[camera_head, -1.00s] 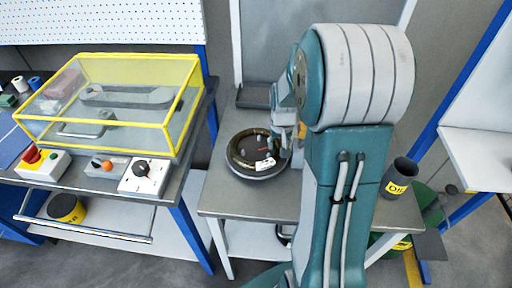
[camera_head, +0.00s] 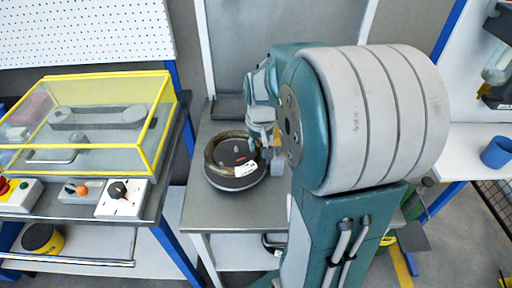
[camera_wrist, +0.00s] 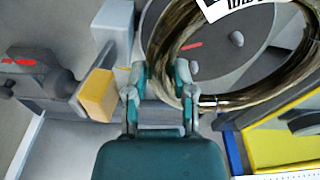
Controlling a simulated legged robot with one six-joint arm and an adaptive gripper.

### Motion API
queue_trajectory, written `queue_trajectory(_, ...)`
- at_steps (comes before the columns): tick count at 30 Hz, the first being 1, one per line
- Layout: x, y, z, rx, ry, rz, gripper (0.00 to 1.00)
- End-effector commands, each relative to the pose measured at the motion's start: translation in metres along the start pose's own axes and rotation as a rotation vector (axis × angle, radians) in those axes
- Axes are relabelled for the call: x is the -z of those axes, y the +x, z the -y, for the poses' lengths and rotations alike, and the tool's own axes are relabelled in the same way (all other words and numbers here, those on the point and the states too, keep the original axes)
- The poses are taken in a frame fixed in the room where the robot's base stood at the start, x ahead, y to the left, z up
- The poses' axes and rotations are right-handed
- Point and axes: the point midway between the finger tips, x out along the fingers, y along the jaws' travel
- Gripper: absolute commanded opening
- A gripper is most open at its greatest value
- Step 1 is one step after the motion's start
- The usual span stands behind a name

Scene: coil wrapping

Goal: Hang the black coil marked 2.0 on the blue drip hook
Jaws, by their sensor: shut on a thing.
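The coil (camera_head: 211,155) is a dark ring with a brownish sheen at the round winder (camera_head: 238,182) on the grey table. It also shows in the wrist view (camera_wrist: 255,97), where a white tag with black marks hangs over its edge; the number is not readable. My gripper (camera_head: 263,142) is at the coil's right side in the head view. In the wrist view my gripper (camera_wrist: 160,76) is shut on the near side of the ring. The winder's dark disc with pegs (camera_wrist: 237,39) shows inside the ring. I cannot tell whether the coil is lifted clear. I cannot make out the blue drip hook.
A yellow-framed clear case (camera_head: 90,115) stands on the left bench, with a knob box (camera_head: 122,198) in front. A blue cup (camera_head: 497,152) is on a white shelf at the right. My arm hides the table's right side. A yellow block (camera_wrist: 97,95) is left of my gripper in the wrist view.

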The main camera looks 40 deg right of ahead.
Motion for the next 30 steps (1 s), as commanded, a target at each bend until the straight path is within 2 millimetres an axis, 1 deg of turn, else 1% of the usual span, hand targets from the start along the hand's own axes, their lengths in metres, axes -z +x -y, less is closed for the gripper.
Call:
queue_trajectory(1,-0.006,-0.013,0.000,0.000,0.001,-0.008,0.00)
queue_trajectory(3,-0.017,-0.024,0.000,0.000,0.001,-0.006,0.00)
queue_trajectory(9,-0.053,-0.044,0.000,0.000,0.000,-0.006,0.00)
queue_trajectory(15,-0.080,-0.059,0.000,0.000,0.000,-0.004,0.00)
queue_trajectory(21,-0.093,-0.066,0.000,0.000,0.000,-0.002,0.00)
queue_trajectory(30,-0.095,-0.067,0.000,0.000,0.001,-0.001,0.00)
